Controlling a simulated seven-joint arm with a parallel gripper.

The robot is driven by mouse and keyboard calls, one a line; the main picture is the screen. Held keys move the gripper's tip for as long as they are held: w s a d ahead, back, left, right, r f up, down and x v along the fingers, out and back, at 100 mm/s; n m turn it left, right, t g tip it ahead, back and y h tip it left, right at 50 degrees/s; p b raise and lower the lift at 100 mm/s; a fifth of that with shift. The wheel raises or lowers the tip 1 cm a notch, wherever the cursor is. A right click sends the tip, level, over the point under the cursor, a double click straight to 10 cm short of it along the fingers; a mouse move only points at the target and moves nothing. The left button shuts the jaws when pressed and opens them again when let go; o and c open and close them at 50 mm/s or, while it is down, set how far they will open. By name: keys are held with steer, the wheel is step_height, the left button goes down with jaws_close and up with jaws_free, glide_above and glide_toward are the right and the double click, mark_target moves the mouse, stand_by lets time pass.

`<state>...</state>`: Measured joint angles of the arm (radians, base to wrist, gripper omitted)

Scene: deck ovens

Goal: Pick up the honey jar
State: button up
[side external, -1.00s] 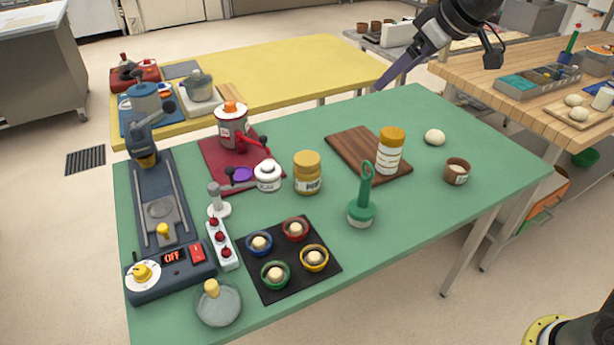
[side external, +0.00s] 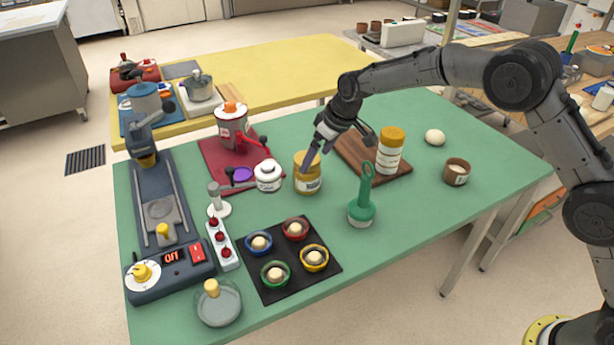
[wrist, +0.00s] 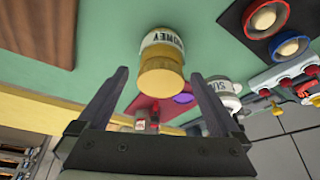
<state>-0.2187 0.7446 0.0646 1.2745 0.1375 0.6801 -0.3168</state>
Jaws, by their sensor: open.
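The honey jar (side external: 308,180) stands upright on the green table, with a yellow lid and a white label. In the wrist view the honey jar (wrist: 162,62) shows its HONEY label and lies ahead, between the lines of the two fingers. My gripper (side external: 312,155) is open and empty, just above and at the jar's lid in the side view. In the wrist view my gripper (wrist: 163,78) has its fingers spread on either side of the lid. I cannot tell whether a finger touches the jar.
A white sugar pot (side external: 268,176) stands close left of the jar. A green-handled tool (side external: 362,210) and a white jar with an orange lid (side external: 390,152) on a brown board (side external: 350,142) stand to the right. A black tray (side external: 262,282) of small bowls lies in front.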

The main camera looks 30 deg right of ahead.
steer(key=shift+x, duration=3.7)
steer(key=shift+a, duration=0.1)
jaws_close()
steer(key=shift+r, duration=0.2)
